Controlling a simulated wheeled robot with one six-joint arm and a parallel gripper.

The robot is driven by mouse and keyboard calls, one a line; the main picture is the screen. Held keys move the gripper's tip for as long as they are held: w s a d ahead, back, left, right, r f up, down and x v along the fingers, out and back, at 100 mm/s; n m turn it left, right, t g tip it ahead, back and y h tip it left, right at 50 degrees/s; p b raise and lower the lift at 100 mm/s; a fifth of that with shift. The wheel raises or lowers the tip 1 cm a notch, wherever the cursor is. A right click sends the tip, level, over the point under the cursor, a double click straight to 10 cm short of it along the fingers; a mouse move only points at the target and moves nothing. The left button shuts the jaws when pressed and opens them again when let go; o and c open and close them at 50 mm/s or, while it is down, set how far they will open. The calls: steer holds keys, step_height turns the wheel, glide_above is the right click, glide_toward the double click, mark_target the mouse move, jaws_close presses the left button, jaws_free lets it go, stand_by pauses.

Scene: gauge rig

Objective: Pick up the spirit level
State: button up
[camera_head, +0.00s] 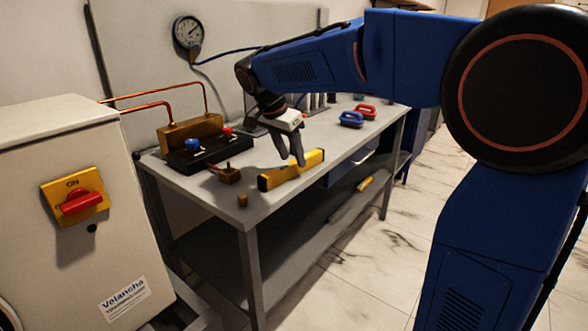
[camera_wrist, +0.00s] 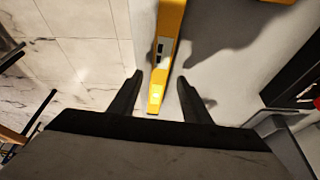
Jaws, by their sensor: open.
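The yellow spirit level (camera_head: 291,170) lies on the grey workbench near its front edge. My gripper (camera_head: 297,161) is over the level, toward its right end in the head view, with fingers pointing down. In the wrist view, the level (camera_wrist: 168,38) runs up the picture from between the open fingers of my gripper (camera_wrist: 158,85). Its near end, with a bright yellow patch and a vial window, shows between the fingertips. The fingers stand apart on both sides of it, and I cannot tell how far above the bench they are.
A black valve block with blue and red knobs (camera_head: 205,152) and a small brass fitting (camera_head: 228,174) stand left of the level. Blue (camera_head: 351,119) and red (camera_head: 366,111) objects lie farther right. A gauge (camera_head: 188,32) hangs on the back panel. A switch cabinet (camera_head: 70,220) stands left.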

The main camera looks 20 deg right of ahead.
mark_target(294, 161)
steer(key=shift+x, duration=1.5)
steer(key=shift+s, duration=0.15)
jaws_close()
step_height(294, 161, up, 10)
